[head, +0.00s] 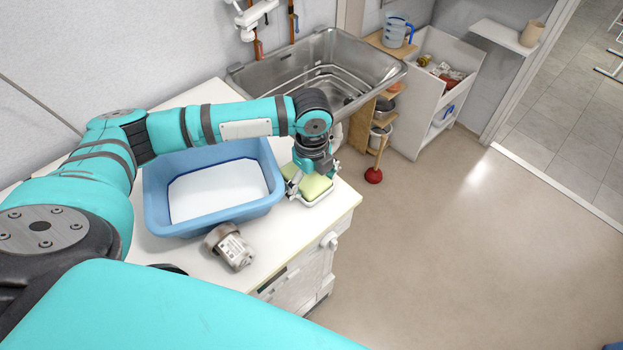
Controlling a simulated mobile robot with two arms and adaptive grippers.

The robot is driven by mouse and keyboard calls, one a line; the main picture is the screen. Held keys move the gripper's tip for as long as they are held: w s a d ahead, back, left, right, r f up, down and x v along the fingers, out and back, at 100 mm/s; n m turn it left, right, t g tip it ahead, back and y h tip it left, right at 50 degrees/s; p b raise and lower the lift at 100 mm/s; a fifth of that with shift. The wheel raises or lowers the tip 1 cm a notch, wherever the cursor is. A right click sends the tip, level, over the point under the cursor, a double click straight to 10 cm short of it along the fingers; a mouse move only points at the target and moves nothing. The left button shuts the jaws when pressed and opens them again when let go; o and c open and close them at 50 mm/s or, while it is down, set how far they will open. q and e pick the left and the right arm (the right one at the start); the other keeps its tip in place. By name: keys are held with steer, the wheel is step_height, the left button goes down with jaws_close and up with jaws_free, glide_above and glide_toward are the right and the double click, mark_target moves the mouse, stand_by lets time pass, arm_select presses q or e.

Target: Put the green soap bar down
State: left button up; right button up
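The green soap bar (316,186) is at the right end of the white counter, over a small white dish (318,201). My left gripper (313,178) points down over the bar from above, with its fingers at the bar's two sides. The wrist hides part of the bar's far side. I cannot tell whether the fingers press on the bar or stand just clear of it, nor whether the bar rests fully in the dish.
A steel sink (258,77) is behind. A red plunger (373,175) stands on the floor to the right. The counter's right edge is close.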

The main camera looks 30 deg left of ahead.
mark_target(312, 181)
arm_select(q)
steer(key=shift+s+f, duration=0.35)
steer(key=shift+f, duration=0.15)
steer(key=shift+r, duration=0.1)
step_height(312, 181, up, 14)
steer(key=b, duration=0.1)
steer(key=shift+w+f, duration=0.25)
steer(key=shift+w, duration=0.05)
